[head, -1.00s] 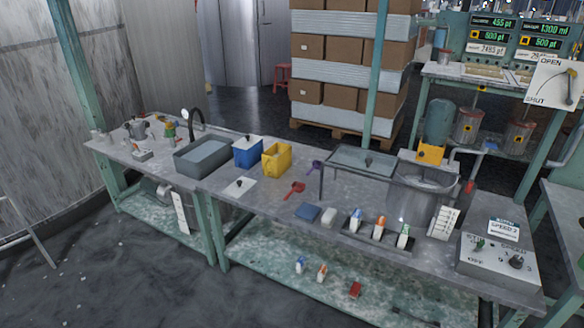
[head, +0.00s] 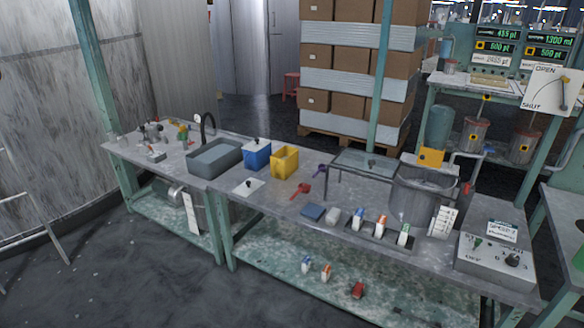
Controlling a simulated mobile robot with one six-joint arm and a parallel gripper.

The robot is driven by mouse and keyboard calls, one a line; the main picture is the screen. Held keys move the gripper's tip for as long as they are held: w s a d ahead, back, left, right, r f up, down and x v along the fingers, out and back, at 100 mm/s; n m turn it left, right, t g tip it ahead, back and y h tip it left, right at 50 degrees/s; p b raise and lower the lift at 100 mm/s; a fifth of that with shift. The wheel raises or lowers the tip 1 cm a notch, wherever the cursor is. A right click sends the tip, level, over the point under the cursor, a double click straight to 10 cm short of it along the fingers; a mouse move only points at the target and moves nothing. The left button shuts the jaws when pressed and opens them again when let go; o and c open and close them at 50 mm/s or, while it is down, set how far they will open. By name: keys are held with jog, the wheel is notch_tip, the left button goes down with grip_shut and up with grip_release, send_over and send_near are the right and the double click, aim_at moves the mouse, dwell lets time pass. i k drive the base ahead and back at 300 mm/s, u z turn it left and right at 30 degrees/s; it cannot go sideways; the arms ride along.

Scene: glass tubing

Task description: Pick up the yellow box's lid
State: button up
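The yellow box (head: 284,162) stands open on the long grey workbench, right of a blue box (head: 257,154). A flat white lid with a dark knob (head: 249,187) lies on the bench in front of the two boxes, near the front edge. The blue box has a similar white lid with a dark knob (head: 257,143) on top of it. My gripper is not in view.
A grey sink with a black tap (head: 214,158) is left of the boxes. Red and purple scoops (head: 301,191) lie to the right, then a glass-topped stand (head: 366,162) and a metal pot (head: 419,195). Open floor (head: 150,270) lies before the bench.

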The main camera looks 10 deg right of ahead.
aim_at(246, 189)
jog(key=u, duration=0.1)
jog(key=i, duration=0.95)
jog(key=z, duration=0.05)
